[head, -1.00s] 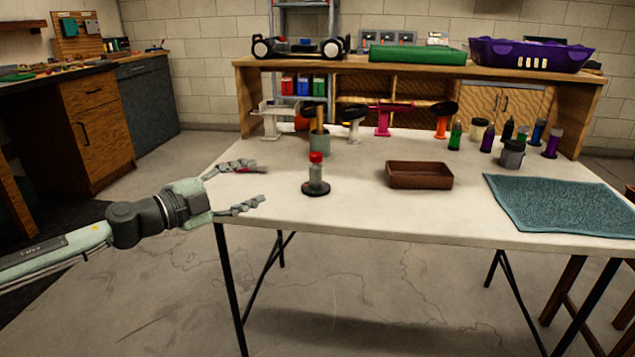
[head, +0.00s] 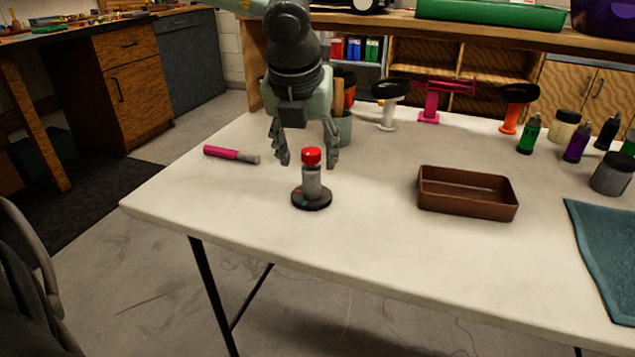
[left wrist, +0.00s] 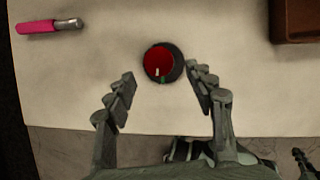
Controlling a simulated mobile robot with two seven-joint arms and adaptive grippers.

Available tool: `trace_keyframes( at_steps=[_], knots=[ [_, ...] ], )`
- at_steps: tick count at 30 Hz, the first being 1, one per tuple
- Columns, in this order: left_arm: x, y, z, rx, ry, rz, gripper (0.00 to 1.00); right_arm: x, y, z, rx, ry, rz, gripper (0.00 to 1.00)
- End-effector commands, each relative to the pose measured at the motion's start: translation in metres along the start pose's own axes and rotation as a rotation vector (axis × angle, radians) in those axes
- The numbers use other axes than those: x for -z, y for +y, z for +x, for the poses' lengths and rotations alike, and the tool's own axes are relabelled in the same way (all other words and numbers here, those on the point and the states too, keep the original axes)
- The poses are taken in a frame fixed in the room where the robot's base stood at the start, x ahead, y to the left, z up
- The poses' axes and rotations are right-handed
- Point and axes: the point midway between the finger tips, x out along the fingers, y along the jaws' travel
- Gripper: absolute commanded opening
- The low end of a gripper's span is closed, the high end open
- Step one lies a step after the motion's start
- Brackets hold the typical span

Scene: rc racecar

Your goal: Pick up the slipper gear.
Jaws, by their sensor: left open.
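The slipper gear appears to be the upright piece (head: 312,190) with a dark round disc at its foot, a grey post and a red cap. It stands on the white table near the front edge. My left gripper (head: 308,160) is open, pointing down, with its fingers either side of the red cap and nothing held. In the left wrist view the red cap and dark disc (left wrist: 163,62) lie between and slightly beyond the fingertips (left wrist: 160,73). A dark jointed piece at that view's lower right corner may be part of my right gripper (left wrist: 305,163); its jaws cannot be made out.
A pink-handled tool (head: 231,154) lies to the left. A brown tray (head: 467,209) stands to the right, with a blue mat (head: 605,245) beyond it. A cup with tools (head: 343,127) stands close behind my left gripper. The table between the gear and tray is clear.

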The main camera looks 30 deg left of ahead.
Motion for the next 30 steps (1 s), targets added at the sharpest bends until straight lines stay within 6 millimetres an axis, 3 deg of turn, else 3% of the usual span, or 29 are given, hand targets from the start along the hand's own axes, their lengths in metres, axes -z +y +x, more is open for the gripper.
trace_keyframes(
  at_steps=[10, 20, 30],
  knots=[
    [-0.003, -0.002, 0.048, 0.002, 0.005, -0.001, 0.54, 0.002, -0.004, 0.021, 0.013, -0.007, -0.002, 0.00],
    [-0.004, -0.003, 0.056, 0.004, 0.002, -0.002, 0.54, 0.003, -0.005, 0.023, 0.015, -0.005, -0.002, 0.00],
    [-0.003, -0.003, 0.056, 0.005, 0.003, -0.001, 0.13, 0.003, -0.005, 0.023, 0.015, -0.005, -0.003, 0.00]
  ],
)
